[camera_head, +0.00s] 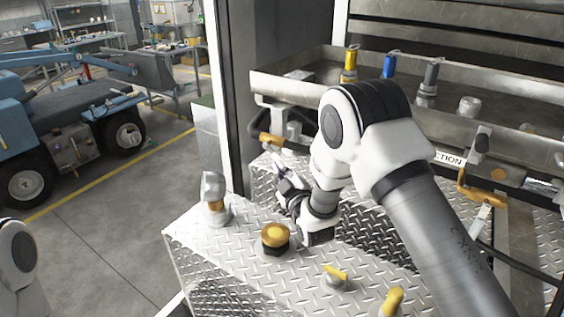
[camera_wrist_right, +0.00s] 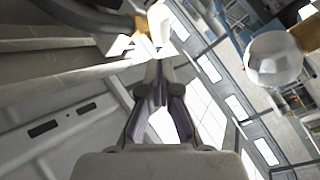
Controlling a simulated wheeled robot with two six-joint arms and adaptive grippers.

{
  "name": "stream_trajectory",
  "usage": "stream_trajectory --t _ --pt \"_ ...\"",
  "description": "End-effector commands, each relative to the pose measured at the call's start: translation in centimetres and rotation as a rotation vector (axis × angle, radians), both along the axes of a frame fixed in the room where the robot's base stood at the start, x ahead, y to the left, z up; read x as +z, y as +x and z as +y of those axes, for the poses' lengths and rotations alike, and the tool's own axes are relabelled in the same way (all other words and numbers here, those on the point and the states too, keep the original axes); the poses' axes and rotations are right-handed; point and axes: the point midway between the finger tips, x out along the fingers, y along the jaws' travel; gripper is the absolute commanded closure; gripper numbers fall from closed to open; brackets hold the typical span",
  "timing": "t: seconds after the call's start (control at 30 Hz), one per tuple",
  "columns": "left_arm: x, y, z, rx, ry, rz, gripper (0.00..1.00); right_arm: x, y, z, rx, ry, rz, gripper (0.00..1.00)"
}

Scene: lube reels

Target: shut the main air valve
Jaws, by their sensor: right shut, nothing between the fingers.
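My left gripper is out of view.
A white door post (camera_head: 222,100) rises close to the left. Another orange handle (camera_head: 480,190) is at the right.

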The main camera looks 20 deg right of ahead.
Motion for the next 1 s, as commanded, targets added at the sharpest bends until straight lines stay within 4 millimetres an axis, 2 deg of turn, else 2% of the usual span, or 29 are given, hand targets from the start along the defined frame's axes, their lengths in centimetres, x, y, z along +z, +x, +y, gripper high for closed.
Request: stream_trajectory --t 0.2,0.57,0.67,0.83,1.0 --pt "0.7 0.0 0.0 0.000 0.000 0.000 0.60 -0.8 1.5 -0.9 0.000 0.000 0.000 1.00" --pt "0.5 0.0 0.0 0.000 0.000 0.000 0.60 -1.0 1.5 -0.9 0.000 0.001 -0.003 1.00" --pt "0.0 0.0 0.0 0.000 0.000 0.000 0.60 -1.3 1.6 -0.9 0.000 0.007 -0.011 1.00" --pt "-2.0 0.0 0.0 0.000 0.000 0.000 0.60 -2.1 1.7 -0.8 0.001 0.037 -0.050 1.00" --pt "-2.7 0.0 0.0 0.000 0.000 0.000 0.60 -2.0 1.8 -0.7 0.001 0.061 -0.079 1.00"
